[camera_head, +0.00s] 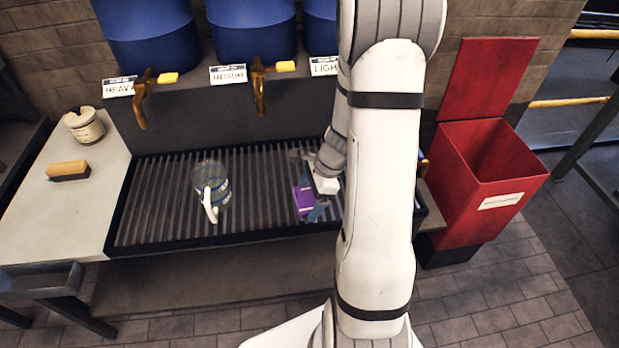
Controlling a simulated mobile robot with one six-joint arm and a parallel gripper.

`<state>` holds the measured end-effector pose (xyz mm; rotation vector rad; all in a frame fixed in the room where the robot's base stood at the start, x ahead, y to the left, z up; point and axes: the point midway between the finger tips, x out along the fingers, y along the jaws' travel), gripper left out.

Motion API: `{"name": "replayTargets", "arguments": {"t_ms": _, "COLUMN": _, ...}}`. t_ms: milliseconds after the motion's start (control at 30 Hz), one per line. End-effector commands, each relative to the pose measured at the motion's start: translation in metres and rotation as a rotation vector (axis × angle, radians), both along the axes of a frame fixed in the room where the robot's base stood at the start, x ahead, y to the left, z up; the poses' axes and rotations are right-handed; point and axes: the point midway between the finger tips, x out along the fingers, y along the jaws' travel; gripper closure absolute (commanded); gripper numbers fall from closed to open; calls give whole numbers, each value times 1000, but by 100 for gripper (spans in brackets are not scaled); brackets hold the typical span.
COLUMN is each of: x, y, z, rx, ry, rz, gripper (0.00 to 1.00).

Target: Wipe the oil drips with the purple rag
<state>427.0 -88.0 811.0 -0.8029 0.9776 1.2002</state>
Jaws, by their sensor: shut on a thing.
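The purple rag (304,203) is at the right part of the dark slatted drip grate (165,200). My gripper (314,204) is shut on the rag, low over the grate, just left of my white arm. Part of the rag is hidden by the gripper, and I cannot tell whether it touches the slats. I cannot make out any oil drips on the grate at this size. My arm covers the right part of the grate.
A clear jug (212,185) with a white handle stands on the grate, left of my gripper. Blue barrels (250,28) with brass taps (259,88) stand behind. A brush (68,170) and a pot (84,126) sit on the left counter. An open red bin (487,190) stands right.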

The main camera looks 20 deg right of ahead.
Motion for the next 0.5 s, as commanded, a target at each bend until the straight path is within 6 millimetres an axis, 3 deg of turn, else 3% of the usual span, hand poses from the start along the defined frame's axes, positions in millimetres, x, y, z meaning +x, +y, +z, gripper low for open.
{"name": "replayTargets", "arguments": {"t_ms": 500, "x": 0, "y": 0, "z": 51, "rx": -1, "ry": 0, "rz": 0, "gripper": 39}}
